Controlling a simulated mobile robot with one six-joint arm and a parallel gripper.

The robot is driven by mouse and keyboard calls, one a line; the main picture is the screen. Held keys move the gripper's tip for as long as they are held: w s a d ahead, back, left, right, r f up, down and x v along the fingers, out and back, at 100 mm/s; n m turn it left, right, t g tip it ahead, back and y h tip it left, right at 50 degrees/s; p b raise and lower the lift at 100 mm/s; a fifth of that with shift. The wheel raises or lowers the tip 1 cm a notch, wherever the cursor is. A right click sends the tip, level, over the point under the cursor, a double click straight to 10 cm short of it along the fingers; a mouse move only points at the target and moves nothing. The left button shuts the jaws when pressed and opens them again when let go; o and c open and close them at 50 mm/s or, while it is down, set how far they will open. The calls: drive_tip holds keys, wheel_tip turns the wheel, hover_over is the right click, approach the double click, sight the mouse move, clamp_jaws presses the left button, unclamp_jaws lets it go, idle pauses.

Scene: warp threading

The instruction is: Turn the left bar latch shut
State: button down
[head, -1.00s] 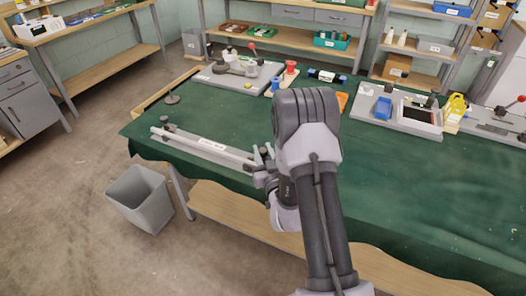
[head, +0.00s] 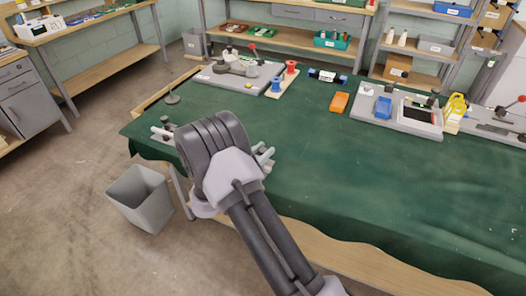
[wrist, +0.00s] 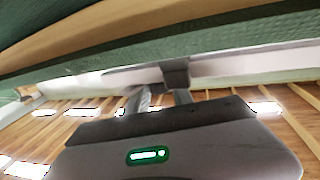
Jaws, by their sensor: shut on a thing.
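My gripper (wrist: 160,99) shows in the wrist view with its two fingers at a dark block, which I take for the left bar latch (wrist: 175,74). The fingers are shut on it. The block sits against a pale bar (wrist: 225,66) that runs across the picture. How far the latch is turned cannot be made out. In the head view my arm hides my gripper and most of the bar fixture. Only the fixture's left end (head: 160,134), with a dark knob, and its right end (head: 264,156) show.
The green cloth (head: 320,150) is clear in the middle. An orange block (head: 339,102), a spool stand (head: 283,84) and grey fixture boards (head: 362,112) stand farther back. A grey bin (head: 141,198) is on the floor by the table's left front.

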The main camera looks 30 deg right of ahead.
drive_tip(key=shift+m+g+h, duration=0.8)
drive_tip(key=shift+m+g, duration=1.1)
drive_tip(key=shift+g, duration=1.3)
drive_tip(key=c, duration=1.1)
unclamp_jaws()
drive_tip(key=a+p, duration=0.1)
drive_tip(key=a, duration=0.4)
drive_tip(key=a+p, duration=0.1)
drive_tip(key=a, duration=0.5)
drive_tip(key=s+a+p, duration=0.1)
drive_tip(key=a+p, duration=0.1)
drive_tip(key=a, duration=0.4)
drive_tip(key=shift+a, duration=0.2)
